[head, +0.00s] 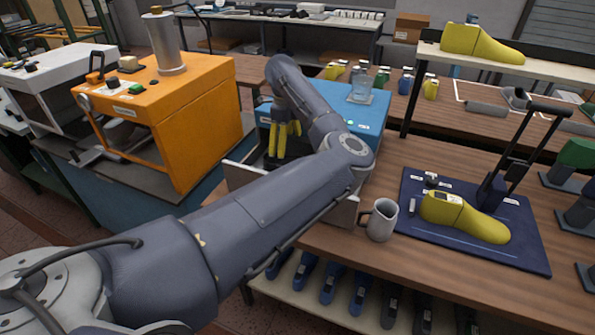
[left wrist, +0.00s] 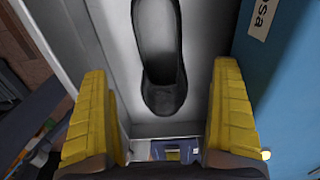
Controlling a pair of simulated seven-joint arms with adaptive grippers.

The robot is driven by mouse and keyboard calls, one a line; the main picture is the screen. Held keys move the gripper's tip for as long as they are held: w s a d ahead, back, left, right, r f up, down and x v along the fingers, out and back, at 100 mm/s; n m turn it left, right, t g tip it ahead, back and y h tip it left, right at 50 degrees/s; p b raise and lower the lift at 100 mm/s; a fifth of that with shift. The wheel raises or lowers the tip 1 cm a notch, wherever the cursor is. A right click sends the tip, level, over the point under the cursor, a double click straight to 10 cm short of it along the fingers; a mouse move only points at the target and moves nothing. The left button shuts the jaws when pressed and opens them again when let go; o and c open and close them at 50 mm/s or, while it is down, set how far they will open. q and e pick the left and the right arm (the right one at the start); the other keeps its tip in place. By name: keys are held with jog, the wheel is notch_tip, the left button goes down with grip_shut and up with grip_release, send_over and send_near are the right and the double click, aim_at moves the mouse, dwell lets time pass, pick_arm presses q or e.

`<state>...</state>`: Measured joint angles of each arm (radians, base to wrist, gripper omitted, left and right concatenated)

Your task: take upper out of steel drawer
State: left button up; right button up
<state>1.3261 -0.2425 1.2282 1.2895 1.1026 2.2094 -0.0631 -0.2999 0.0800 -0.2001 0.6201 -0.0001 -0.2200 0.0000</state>
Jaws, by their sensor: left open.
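My left gripper (head: 285,132) hangs over the open steel drawer (head: 240,173), which sticks out beside the blue box (head: 372,113). In the left wrist view the gripper (left wrist: 165,120) is open and empty, its yellow fingers spread wide. The black upper (left wrist: 160,60) lies in the drawer (left wrist: 100,20) ahead of the fingers, its rounded end near the gap between them. My left arm hides most of the drawer in the head view, and the upper does not show there. The right gripper is not in view.
A grey mug (head: 381,220) stands close to the drawer's right end. A yellow shoe last (head: 465,217) lies on a dark blue mat (head: 525,250). An orange machine (head: 190,110) stands at left. The blue box (left wrist: 275,80) rises close beside the drawer.

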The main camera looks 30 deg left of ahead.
pick_arm(q)
jog(key=shift+a+f, duration=0.15)
jog(key=shift+f, duration=5)
jog(key=c, duration=1.4)
